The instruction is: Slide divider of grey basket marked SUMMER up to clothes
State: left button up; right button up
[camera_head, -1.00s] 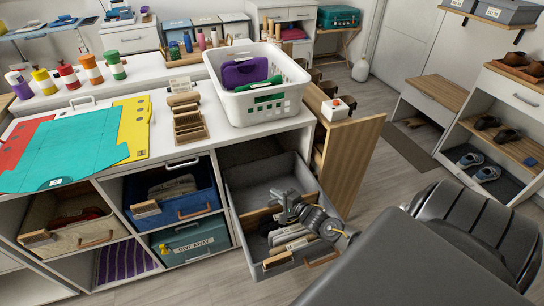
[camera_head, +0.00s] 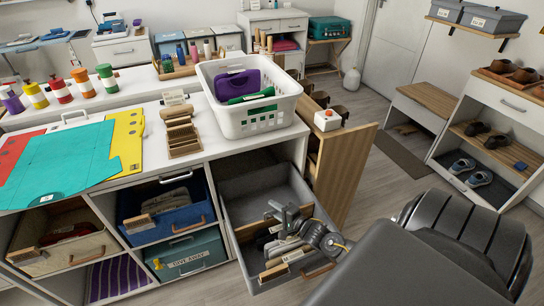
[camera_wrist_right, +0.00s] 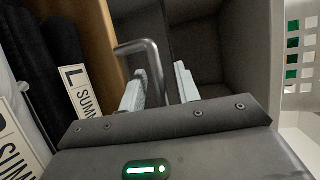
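The grey basket (camera_head: 238,187) is pulled out of the cubby unit, with a wooden tag on its front. A wooden divider (camera_head: 245,231) crosses its inside, and folded clothes (camera_head: 283,247) stand on the front side of it. My right gripper (camera_head: 288,214) reaches down over the divider. In the wrist view, its fingers (camera_wrist_right: 160,88) are apart, on either side of one leg of the divider's metal handle (camera_wrist_right: 148,48). The divider's wood (camera_wrist_right: 98,35) and dark clothes (camera_wrist_right: 50,45) with SUMMER labels (camera_wrist_right: 84,95) lie left of it. I cannot tell whether divider and clothes touch. My left gripper is out of view.
A white laundry basket (camera_head: 228,118) stands on the counter above. An open wooden-faced pull-out (camera_head: 345,175) with a red-button box (camera_head: 327,120) on top is right of the grey basket. A blue basket (camera_head: 185,218) and a teal GIVEAWAY box (camera_head: 187,257) are left.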

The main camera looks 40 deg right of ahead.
jog(key=s, duration=0.3)
jog(key=s+r, duration=0.1)
jog(key=s, duration=0.5)
jog(key=shift+d+r, duration=0.25)
jog(key=shift+r, duration=0.1)
